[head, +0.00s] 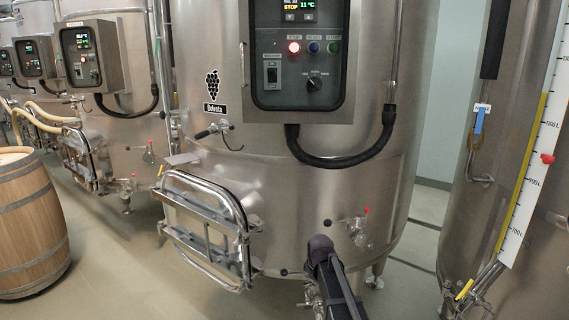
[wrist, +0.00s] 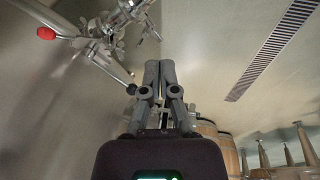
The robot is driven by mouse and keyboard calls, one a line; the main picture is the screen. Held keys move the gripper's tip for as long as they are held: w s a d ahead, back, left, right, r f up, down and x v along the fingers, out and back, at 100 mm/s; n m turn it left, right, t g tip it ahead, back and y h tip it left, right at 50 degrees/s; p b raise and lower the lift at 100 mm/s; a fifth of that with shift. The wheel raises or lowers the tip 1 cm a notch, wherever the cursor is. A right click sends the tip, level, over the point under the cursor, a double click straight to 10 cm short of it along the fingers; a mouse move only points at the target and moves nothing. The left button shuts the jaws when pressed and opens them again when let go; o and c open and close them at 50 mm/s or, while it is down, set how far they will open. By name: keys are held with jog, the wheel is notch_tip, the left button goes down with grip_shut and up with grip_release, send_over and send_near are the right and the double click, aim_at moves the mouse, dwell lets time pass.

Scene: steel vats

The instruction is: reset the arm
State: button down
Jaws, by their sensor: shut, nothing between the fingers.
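My gripper (wrist: 160,66) shows in the wrist view with its two fingers together and nothing between them. In the head view part of my arm (head: 332,280) stands at the bottom, in front of the lower wall of the middle steel vat (head: 270,190); the fingertips cannot be made out there. In the wrist view a valve fitting with a red knob (wrist: 46,33) lies to the upper left of the fingers, seemingly apart from them.
The vat has a control panel (head: 300,50), a hinged hatch (head: 205,225) and a valve with a red tip (head: 360,225). A wooden barrel (head: 30,225) stands at left. Another vat with a level scale (head: 535,150) is at right. Floor (head: 110,285) is clear between barrel and hatch.

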jog(key=s+d+r+m+p, duration=0.1)
jog(key=s+d+m, duration=0.1)
jog(key=s+m, duration=0.2)
jog(key=s+d+r+m+g+p, duration=0.1)
jog(key=s+d+m, duration=0.1)
jog(key=s, duration=0.8)
jog(key=s+d+r+m+g+p, duration=0.1)
jog(key=s+d+m, duration=0.1)
jog(key=s+m, duration=0.3)
jog(key=s, duration=0.3)
jog(key=shift+d+r+m, duration=0.25)
jog(key=shift+d+m, duration=0.05)
jog(key=shift+d, duration=0.05)
jog(key=shift+a, duration=0.1)
dwell(1.4)
